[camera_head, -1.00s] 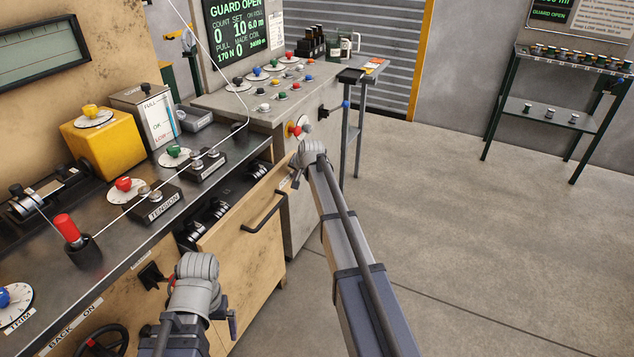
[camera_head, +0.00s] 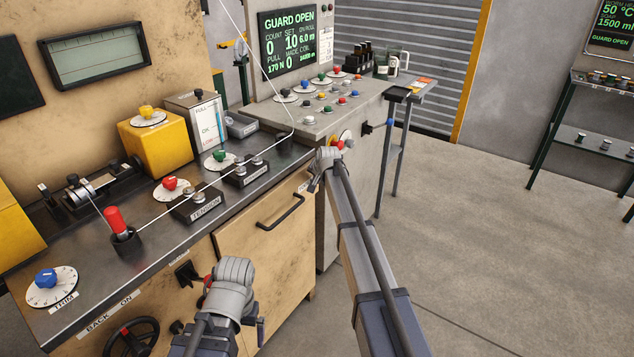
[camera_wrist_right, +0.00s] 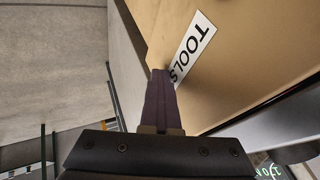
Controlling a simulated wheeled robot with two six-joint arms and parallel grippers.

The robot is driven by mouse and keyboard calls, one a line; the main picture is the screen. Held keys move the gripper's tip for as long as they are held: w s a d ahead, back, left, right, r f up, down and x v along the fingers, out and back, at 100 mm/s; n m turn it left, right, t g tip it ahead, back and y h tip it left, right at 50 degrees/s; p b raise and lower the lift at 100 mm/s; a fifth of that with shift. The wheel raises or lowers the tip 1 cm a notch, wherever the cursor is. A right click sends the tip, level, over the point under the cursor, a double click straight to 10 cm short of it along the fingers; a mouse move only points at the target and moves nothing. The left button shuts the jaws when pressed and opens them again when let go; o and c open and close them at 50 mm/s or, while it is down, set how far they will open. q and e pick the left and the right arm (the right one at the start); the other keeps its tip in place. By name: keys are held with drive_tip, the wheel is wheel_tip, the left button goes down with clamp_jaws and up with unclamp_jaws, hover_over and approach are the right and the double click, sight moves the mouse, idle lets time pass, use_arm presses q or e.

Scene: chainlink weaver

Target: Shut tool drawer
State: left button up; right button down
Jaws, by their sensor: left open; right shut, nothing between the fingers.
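The tool drawer has a wooden front (camera_head: 250,245) with a black bar handle (camera_head: 281,212), under the metal worktop. The front lies close under the worktop edge and no inside shows; I cannot tell whether it is fully flush. My right gripper (camera_head: 314,182) is shut and empty at the upper right corner of the front. In the right wrist view its fingers (camera_wrist_right: 160,92) are at the wooden front (camera_wrist_right: 235,75), beside the TOOLS label (camera_wrist_right: 194,48); contact is unclear. My left gripper (camera_head: 236,292) is open in front of the cabinet, left of the handle, its fingertips mostly hidden by the wrist.
The worktop (camera_head: 150,245) carries a yellow box (camera_head: 155,145), a red-handled lever (camera_head: 115,220) and tension units (camera_head: 198,205) with a white line running across. A grey console (camera_head: 345,120) stands right of the drawer. The floor (camera_head: 500,250) to the right is clear.

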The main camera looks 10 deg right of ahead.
drive_tip(key=shift+w+a, duration=0.2)
use_arm(q)
wheel_tip(320, 180, up, 8)
drive_tip(key=d+p, duration=0.1)
drive_tip(key=p, duration=0.7)
use_arm(e)
drive_tip(key=s+d+r, duration=0.3)
drive_tip(key=s+r, duration=0.5)
drive_tip(key=s, duration=0.1)
drive_tip(key=shift+s, duration=0.25)
use_arm(q)
wheel_tip(320, 180, up, 4)
drive_tip(key=p, duration=0.4)
use_arm(e)
drive_tip(key=s+a+n+g, duration=0.2)
drive_tip(key=s+a+n, duration=0.2)
drive_tip(key=s, duration=0.9)
drive_tip(key=s+a+n+g+h, duration=0.1)
drive_tip(key=s+a+n+g, duration=0.2)
drive_tip(key=s+a, duration=0.6)
drive_tip(key=s+a+n+g, duration=0.2)
drive_tip(key=s+a+n, duration=0.3)
drive_tip(key=s, duration=1.3)
drive_tip(key=shift+a+f+g+h, duration=0.15)
drive_tip(key=shift+a+g+h, duration=0.2)
drive_tip(key=shift+a, duration=0.55)
